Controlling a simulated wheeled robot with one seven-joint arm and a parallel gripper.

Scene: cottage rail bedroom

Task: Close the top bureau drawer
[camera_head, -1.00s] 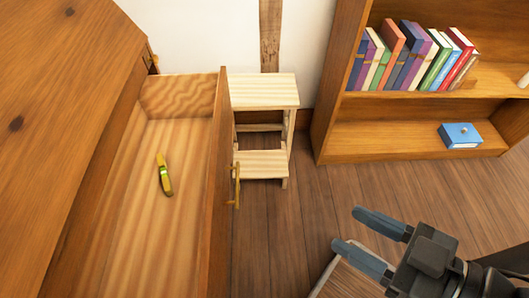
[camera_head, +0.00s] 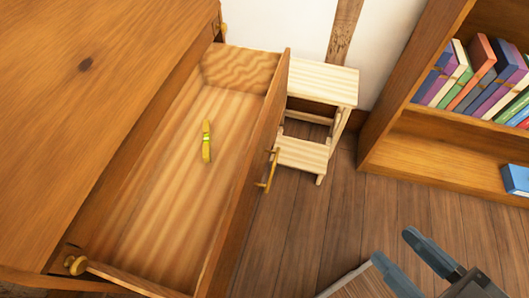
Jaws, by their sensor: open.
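The bureau (camera_head: 110,80) is a brown wooden piece at the left. Its top drawer (camera_head: 150,215) is pulled out, with its pale inside floor showing. A small yellow-green object (camera_head: 206,141) lies in the drawer. A brass handle (camera_head: 268,170) is on the outer face of the drawer front. My gripper (camera_head: 402,256) is at the lower right, over the floor, with its two grey fingers apart and nothing between them. It is to the right of the drawer front and does not touch it.
A pale wooden step stool (camera_head: 322,84) stands behind the drawer front, by the wall. A bookcase (camera_head: 420,145) with books (camera_head: 475,75) and a blue box (camera_head: 516,178) is at the right. Wooden floor (camera_head: 345,225) lies clear between the drawer and my gripper. A brass knob (camera_head: 76,264) shows at the lower left.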

